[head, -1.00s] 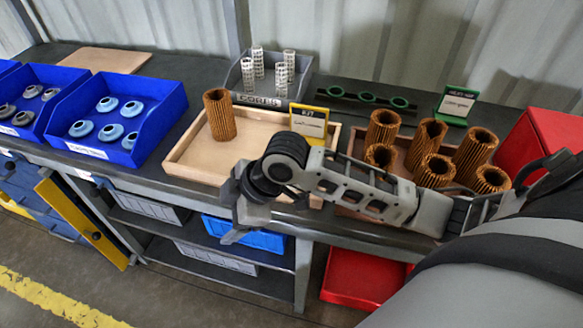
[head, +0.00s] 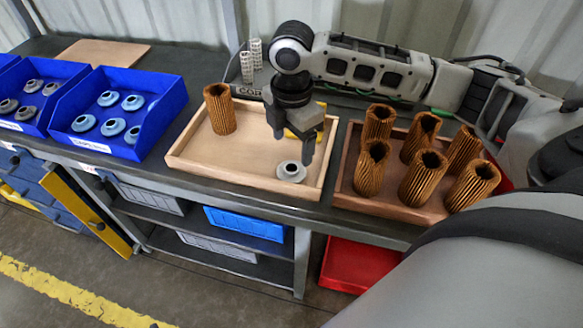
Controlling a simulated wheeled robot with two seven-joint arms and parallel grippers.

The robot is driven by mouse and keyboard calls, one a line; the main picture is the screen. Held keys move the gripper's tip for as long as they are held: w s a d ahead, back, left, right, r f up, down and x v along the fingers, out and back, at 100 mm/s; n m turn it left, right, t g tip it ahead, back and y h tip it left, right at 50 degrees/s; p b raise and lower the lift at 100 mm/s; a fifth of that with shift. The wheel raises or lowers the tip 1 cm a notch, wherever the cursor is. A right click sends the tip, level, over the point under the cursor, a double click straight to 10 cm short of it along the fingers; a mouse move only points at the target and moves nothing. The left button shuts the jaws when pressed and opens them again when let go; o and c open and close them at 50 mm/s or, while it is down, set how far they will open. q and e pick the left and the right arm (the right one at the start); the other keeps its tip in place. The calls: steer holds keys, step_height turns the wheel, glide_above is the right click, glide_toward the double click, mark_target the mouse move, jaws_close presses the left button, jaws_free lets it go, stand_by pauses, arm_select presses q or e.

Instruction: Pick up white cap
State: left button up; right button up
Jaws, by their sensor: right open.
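A white cap (head: 291,171), round with a dark centre hole, lies on the floor of the light wooden tray (head: 238,180), near its front right corner. My right gripper (head: 292,150) points down just above the cap with its fingers open. From this view I cannot tell whether the fingertips reach down beside the cap. A brown pleated filter (head: 220,110) stands upright in the same tray at the back left. My left gripper is not in view.
A darker tray (head: 395,208) with several brown filters stands to the right. Blue bins with blue caps (head: 150,135) and grey caps (head: 17,128) are at the left. White cores (head: 247,66) stand behind my arm. A yellow sign (head: 303,136) is partly hidden by my gripper.

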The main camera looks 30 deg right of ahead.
mark_target(291, 168)
steer(key=f, duration=0.7)
steer(key=shift+w+f, duration=0.2)
steer(key=shift+f, duration=0.1)
steer(key=c, duration=0.7)
